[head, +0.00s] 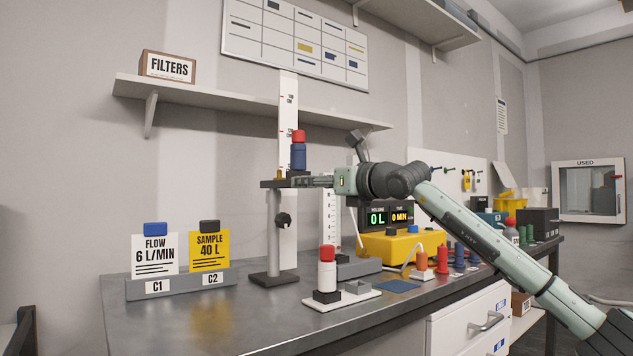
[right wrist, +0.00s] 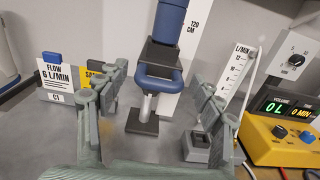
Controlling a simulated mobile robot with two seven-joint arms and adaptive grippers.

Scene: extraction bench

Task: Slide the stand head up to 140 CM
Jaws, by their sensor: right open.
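The stand (head: 275,235) rises from a dark base on the steel bench. Its dark head plate (head: 268,184) carries a blue cylinder (head: 298,156) with a red cap; the cylinder also shows in the right wrist view (right wrist: 171,20). A white height scale (head: 288,105) stands behind it; "120 CM" is readable on it in the right wrist view (right wrist: 194,28), beside the cylinder. My right gripper (head: 312,182) is at the head's height. In the right wrist view its open fingers (right wrist: 159,82) lie either side of the head's blue handle (right wrist: 158,75), apparently not closed on it. My left gripper is not in view.
A card holder (head: 182,285) with flow and sample cards stands left of the stand. A white-and-red bottle (head: 327,272) and a flow gauge (head: 331,215) stand at the right, before the yellow pump box (head: 400,246). A shelf (head: 240,102) runs along the wall above.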

